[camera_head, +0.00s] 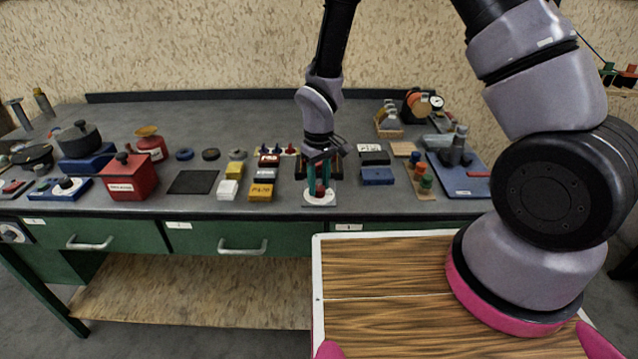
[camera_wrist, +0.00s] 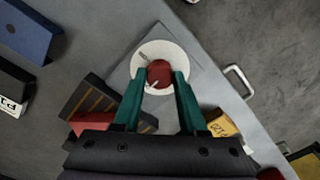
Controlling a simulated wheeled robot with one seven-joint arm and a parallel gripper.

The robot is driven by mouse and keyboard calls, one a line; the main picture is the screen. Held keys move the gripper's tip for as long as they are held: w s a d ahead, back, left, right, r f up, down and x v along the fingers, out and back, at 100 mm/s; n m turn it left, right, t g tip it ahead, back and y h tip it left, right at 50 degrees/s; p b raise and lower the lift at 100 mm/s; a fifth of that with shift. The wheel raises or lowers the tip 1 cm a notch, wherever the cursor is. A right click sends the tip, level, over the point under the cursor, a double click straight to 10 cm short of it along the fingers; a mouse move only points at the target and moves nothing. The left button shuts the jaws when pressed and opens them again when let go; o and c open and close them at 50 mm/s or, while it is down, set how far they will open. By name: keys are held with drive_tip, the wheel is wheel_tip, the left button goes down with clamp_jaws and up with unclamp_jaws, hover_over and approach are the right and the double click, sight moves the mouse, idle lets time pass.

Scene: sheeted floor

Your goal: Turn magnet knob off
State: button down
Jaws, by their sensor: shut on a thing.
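The magnet knob is a round red knob (camera_wrist: 160,74) on a white disc with dark marks (camera_wrist: 146,54), set on a grey square plate. In the head view the white disc (camera_head: 318,198) lies near the table's front edge. My gripper (camera_wrist: 158,82) points down over it, with its green fingers on both sides of the red knob and shut on it. It also shows in the head view (camera_head: 319,182), where the fingers partly hide the knob. Which mark the knob points at is too small to tell.
Yellow blocks (camera_head: 261,192) stand just left of the knob, and a dark striped block (camera_wrist: 92,103) is close to the fingers. A blue block (camera_head: 377,176) is to the right. A drawer handle (camera_wrist: 239,81) sticks out at the table's front.

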sight(319, 187)
drive_tip(key=shift+c, duration=2.2)
unclamp_jaws()
wheel_tip(319, 187, up, 11)
